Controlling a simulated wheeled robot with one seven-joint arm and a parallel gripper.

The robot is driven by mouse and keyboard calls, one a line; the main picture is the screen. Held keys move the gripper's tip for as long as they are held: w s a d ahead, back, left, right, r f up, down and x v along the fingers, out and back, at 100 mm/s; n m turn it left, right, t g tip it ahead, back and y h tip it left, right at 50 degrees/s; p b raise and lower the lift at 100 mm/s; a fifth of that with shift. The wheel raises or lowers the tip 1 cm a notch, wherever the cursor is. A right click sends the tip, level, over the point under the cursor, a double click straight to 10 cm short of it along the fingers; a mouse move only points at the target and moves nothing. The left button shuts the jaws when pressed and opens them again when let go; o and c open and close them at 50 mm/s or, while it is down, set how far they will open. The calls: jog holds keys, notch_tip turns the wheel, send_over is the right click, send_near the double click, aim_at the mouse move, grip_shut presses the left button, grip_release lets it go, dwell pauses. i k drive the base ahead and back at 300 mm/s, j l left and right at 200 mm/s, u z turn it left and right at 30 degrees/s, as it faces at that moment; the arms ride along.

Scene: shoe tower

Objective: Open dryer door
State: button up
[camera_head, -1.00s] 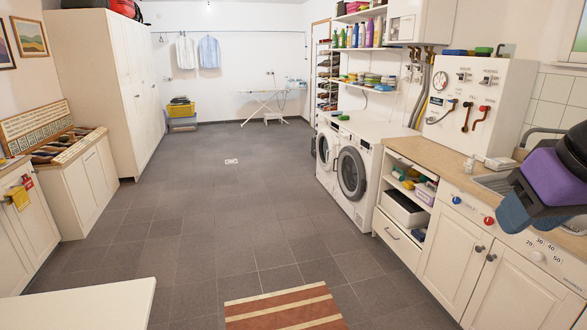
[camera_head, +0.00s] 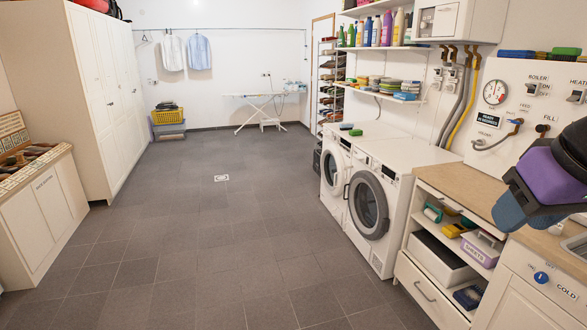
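Two white front-loading machines stand side by side against the right wall. The nearer machine (camera_head: 390,232) has a large round door (camera_head: 368,205) with a thick grey ring and dark glass, and it looks shut. The farther machine (camera_head: 336,150) has a round dark door (camera_head: 328,170), also looking shut. I cannot read a label that tells which is the dryer. My arm's purple and blue links show at the right edge, in front of the counter and well apart from both machines. No gripper fingers can be seen.
An open shelf unit (camera_head: 437,285) with a drawer and a wooden counter (camera_head: 470,190) stand just right of the nearer machine. Tall white cabinets (camera_head: 85,100) and a low cabinet (camera_head: 45,215) line the left. The tiled floor (camera_head: 215,250) between is clear.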

aim_at(367, 200)
jog(key=i, duration=3.7)
jog(key=i+j+z, duration=0.25)
jog(key=i, duration=0.55)
jog(key=i+l, duration=0.05)
jog(key=l, duration=0.05)
